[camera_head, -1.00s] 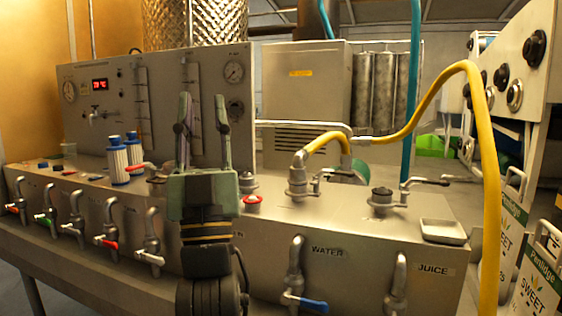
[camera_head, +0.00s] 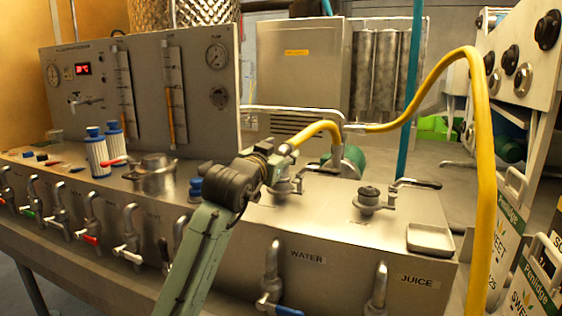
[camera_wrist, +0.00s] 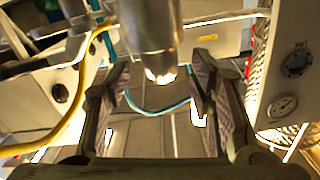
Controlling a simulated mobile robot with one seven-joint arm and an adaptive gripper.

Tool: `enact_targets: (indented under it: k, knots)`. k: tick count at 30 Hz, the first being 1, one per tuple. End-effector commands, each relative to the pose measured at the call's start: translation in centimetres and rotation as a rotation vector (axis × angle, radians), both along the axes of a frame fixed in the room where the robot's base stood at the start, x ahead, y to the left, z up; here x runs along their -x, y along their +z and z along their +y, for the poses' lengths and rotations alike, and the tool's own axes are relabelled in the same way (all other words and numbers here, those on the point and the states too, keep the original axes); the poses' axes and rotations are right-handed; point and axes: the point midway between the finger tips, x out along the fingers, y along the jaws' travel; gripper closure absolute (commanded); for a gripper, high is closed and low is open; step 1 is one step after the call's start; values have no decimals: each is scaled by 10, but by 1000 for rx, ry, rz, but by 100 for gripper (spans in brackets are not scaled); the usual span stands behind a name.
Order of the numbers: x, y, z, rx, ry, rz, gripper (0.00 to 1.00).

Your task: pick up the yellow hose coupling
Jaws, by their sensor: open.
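The yellow hose (camera_head: 484,150) arcs over the right part of the steel bench to its metal coupling (camera_head: 286,149). In the head view only the coupling's top shows, and my wrist covers much of the lower part. In the wrist view my gripper (camera_wrist: 160,92) is open, with dark ridged pads. A shiny metal cylinder (camera_wrist: 148,25), apparently the coupling, points into the gap between the fingers from the top. I cannot tell whether the pads touch it. The yellow hose (camera_wrist: 72,125) curves along the left.
Valve fittings with lever handles (camera_head: 369,198) and a small metal tray (camera_head: 430,238) stand on the bench to the right. A lidded pot (camera_head: 155,173) and blue-capped cylinders (camera_head: 97,152) are to the left. A gauge panel (camera_head: 140,90) rises behind.

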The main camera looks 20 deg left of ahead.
Motion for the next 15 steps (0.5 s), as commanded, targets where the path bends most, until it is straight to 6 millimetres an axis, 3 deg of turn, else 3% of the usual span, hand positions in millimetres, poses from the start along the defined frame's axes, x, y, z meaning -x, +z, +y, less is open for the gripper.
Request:
enact_targets:
  k: [15]
  knots:
    - [-55,-3,1,0,2,-2,50]
